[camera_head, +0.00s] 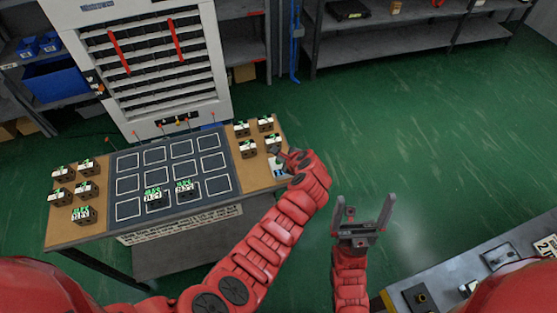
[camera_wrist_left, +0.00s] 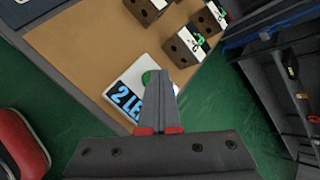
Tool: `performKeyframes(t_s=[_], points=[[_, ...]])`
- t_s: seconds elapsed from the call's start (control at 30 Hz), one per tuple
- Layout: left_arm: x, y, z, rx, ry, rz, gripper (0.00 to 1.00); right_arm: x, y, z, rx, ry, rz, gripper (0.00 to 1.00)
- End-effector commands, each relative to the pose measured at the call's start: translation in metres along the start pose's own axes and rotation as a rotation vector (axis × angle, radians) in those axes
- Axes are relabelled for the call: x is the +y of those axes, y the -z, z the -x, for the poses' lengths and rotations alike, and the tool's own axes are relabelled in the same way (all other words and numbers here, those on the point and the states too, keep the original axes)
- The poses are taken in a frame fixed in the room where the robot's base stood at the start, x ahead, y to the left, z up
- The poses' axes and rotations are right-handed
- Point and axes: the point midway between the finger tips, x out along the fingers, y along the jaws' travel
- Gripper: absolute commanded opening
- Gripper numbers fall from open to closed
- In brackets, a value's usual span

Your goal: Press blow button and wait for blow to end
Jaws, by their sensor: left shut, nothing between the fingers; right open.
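A white plate (camera_wrist_left: 128,92) with blue lettering, partly readable as "2 LE", lies on the brown table's corner. A green round button (camera_wrist_left: 147,76) shows on it, partly hidden behind my left fingers. I cannot read which button it is. In the head view, the plate (camera_head: 277,172) is partly covered by my left gripper (camera_head: 283,158) at the table's right end. My left gripper is shut and empty, with its fingertips (camera_wrist_left: 156,76) over the button; I cannot tell whether they touch it. My right gripper (camera_head: 363,211) is open and empty, pointing up over the green floor.
Several brown valve blocks (camera_head: 62,174) stand at the table's left, more (camera_head: 248,149) near my left gripper, and two (camera_head: 153,197) on the dark grid panel (camera_head: 128,161). A white cabinet (camera_head: 162,108) stands behind. A grey workbench (camera_head: 450,283) is at lower right; the floor is clear.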

Motion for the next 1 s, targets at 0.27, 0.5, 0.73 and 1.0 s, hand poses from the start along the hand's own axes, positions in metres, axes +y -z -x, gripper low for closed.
performKeyframes(t_s=[0.27,0.5,0.73,1.0], points=[[-0.004,-0.005,0.007,0.000,-0.001,0.000,0.00,0.001,0.002,-0.011,0.000,0.000,0.000,1.00],[-0.004,-0.004,0.006,0.000,-0.001,0.000,0.00,0.001,0.002,-0.009,0.000,0.000,0.000,1.00],[-0.012,-0.013,0.017,0.000,-0.001,0.000,0.00,0.001,0.004,-0.025,0.000,0.000,0.000,1.00],[-0.028,-0.029,0.039,0.000,-0.001,0.000,0.00,0.003,0.009,-0.052,0.000,0.000,0.000,1.00]])
